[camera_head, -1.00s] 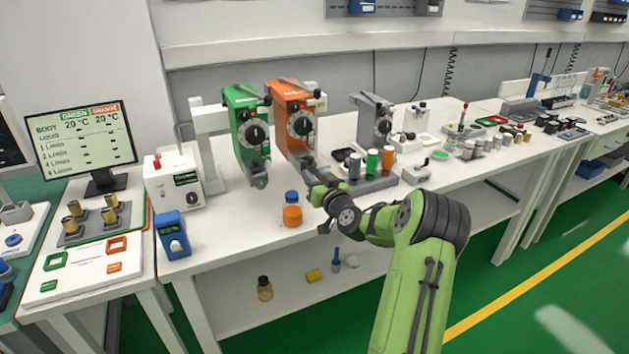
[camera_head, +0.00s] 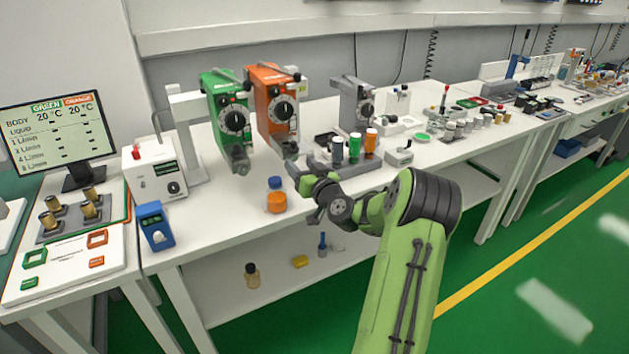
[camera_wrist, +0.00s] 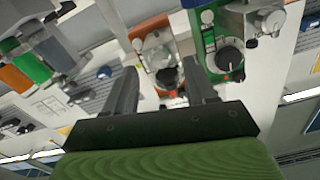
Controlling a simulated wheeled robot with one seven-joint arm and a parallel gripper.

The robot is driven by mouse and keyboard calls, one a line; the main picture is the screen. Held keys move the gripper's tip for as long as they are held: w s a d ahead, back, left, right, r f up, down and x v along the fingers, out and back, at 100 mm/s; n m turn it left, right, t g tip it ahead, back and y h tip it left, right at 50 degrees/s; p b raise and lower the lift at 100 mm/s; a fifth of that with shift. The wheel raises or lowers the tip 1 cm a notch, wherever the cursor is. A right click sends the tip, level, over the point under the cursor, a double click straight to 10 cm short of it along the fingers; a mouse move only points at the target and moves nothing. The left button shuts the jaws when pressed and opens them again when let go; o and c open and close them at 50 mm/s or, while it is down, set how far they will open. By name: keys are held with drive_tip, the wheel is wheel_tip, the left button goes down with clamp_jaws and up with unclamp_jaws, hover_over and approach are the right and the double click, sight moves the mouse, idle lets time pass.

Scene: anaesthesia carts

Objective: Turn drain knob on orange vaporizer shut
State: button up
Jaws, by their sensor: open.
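The orange vaporizer (camera_head: 270,88) stands on the bench to the right of the green vaporizer (camera_head: 222,100), its round black dial facing forward. Its lower front is partly behind my gripper, so I cannot make out the drain knob in the head view. My gripper (camera_head: 294,168) is just below and in front of it. In the wrist view, the orange vaporizer (camera_wrist: 150,28) shows beyond and between the open fingers of my gripper (camera_wrist: 158,92), with a dark round part (camera_wrist: 167,77) low on it. The gap between the fingers looks empty.
An orange bottle with a blue cap (camera_head: 276,196) stands on the bench left of my gripper. A grey unit (camera_head: 356,106) with green, orange and dark bottles stands to the right.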

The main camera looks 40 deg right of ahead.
drive_tip(key=b+v, duration=0.2)
drive_tip(key=v, duration=1.1)
drive_tip(key=shift+b, duration=0.4)
